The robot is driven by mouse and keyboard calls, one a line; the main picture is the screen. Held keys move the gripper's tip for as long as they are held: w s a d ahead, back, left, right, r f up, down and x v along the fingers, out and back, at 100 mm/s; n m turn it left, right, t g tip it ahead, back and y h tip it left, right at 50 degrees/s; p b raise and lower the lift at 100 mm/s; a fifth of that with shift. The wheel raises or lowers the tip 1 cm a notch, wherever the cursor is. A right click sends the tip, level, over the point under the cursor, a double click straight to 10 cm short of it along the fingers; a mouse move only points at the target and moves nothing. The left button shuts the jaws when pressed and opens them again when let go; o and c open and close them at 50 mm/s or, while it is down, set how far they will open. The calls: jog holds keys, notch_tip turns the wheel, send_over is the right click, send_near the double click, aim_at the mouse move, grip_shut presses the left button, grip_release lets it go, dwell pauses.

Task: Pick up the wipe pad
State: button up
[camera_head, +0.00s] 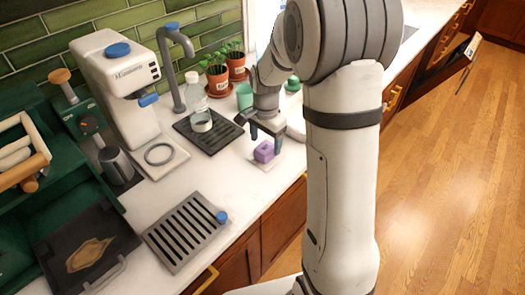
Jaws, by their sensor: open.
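The wipe pad looks to be the small purple block (264,151) on the white counter near its front edge. It sits on a small pale base. My gripper (266,136) is just above and around the top of the block, fingers pointing down. Its jaws are open. I cannot tell whether a finger touches the block.
A dark drain mat (222,139) with a clear bottle (196,93) lies left of my gripper. A green cup (244,96) and potted plants (216,76) stand behind. A slotted grey rack (168,238) lies at front left. Bare counter (225,185) separates rack and block.

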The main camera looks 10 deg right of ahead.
aim_at(266, 148)
jog(key=shift+f+p, duration=0.3)
jog(key=shift+f, duration=1.6)
jog(key=shift+d, duration=0.1)
jog(key=c, duration=1.1)
